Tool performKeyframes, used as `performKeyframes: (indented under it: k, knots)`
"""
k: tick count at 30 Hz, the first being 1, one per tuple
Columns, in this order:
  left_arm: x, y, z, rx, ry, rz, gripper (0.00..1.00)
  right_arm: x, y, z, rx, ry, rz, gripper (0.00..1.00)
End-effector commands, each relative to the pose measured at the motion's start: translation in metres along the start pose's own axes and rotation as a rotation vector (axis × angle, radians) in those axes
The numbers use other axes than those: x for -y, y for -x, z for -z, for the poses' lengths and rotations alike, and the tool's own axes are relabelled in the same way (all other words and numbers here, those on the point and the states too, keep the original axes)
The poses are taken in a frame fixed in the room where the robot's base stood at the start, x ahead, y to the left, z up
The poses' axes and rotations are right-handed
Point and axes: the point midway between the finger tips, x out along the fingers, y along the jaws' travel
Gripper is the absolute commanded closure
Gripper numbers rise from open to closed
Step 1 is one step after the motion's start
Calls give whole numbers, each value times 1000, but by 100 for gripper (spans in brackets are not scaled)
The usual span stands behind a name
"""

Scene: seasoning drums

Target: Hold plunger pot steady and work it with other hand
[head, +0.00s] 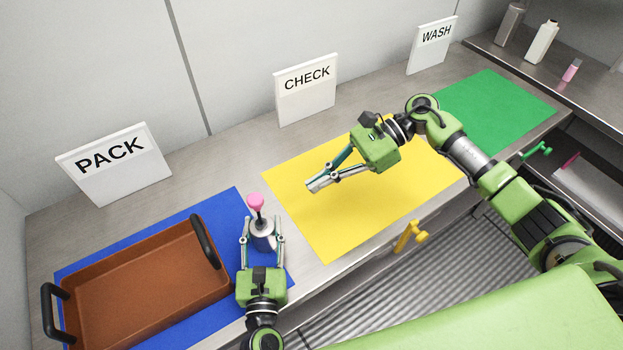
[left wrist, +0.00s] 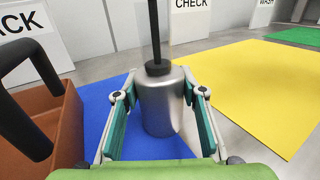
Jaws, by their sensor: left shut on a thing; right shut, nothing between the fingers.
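The plunger pot (head: 262,238) is a small silver cylinder with a dark rod and a pink knob (head: 254,201) on top. It stands upright on the blue mat, right of the brown tray. My left gripper (head: 263,240) is shut on the pot's body, one finger on each side. In the left wrist view the pot (left wrist: 160,104) is between the teal finger pads, with the black rod rising out of view; the knob is not seen there. My right gripper (head: 312,186) is shut and empty above the yellow mat, to the right of the pot and apart from it.
The brown tray (head: 66,318) with black handles sits on the blue mat (head: 229,204). The yellow mat (head: 330,235) is bare, and the green mat (head: 500,105) lies at the right. PACK (head: 115,160), CHECK (head: 307,88) and WASH (head: 433,44) signs stand along the wall.

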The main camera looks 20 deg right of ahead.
Motion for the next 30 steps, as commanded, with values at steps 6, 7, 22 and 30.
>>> performKeyframes:
  k: [6, 7, 22, 30]
  knots:
    - [1, 0, 1, -2, 0, 2, 92, -1, -49, -1, 3, 0, -4, 100]
    - [1, 0, 1, -2, 0, 2, 92, -1, -56, -1, 4, 0, -3, 100]
    - [0, 0, 1, -2, 0, 1, 92, 0, -85, -38, 0, -1, 0, 100]
    - [0, 0, 1, -2, 0, 1, 92, 0, -84, -38, 0, -2, 0, 100]
